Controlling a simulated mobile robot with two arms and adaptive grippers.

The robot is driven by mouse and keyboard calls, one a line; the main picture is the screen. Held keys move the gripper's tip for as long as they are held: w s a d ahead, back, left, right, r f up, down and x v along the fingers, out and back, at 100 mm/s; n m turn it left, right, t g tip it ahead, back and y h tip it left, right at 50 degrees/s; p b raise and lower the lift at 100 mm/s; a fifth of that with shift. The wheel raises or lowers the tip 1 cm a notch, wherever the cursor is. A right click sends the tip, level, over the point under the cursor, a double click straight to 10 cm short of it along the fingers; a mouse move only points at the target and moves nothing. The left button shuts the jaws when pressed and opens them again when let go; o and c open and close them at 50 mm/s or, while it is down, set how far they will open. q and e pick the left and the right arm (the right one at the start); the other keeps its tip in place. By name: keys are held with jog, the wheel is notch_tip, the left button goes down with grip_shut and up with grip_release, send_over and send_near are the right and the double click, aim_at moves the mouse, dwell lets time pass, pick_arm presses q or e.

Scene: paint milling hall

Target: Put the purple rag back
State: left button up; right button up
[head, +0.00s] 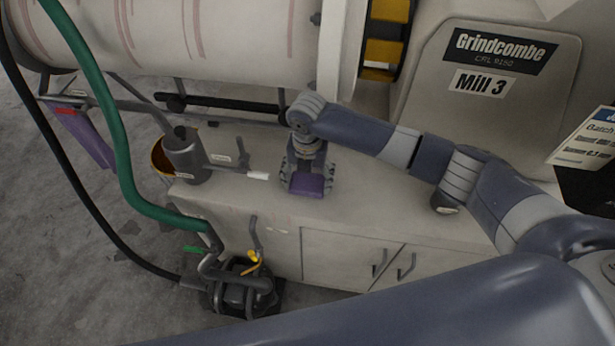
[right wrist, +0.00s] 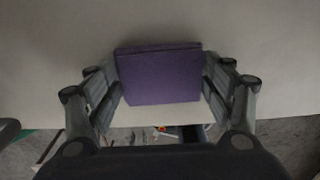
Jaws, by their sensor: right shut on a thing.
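The purple rag (head: 306,185) is a folded, flat-sided pad on or just above the pale cabinet top (head: 370,215), near its front edge. My right gripper (head: 307,181) points down over it and is shut on it. In the right wrist view the rag (right wrist: 160,76) sits between the two fingers, which press on its left and right sides. I cannot tell whether the rag touches the cabinet top. My left gripper is not in view.
A grey can (head: 186,156) with a long spout stands left on the cabinet top. The cabinet top right of my gripper is clear.

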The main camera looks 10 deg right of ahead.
aim_at(308, 182)
jog(key=o, duration=1)
jog(key=shift+c, duration=0.2)
jog(key=shift+r, duration=0.5)
notch_tip(308, 182, up, 11)
jog(key=b, duration=0.2)
jog(key=shift+s, duration=0.1)
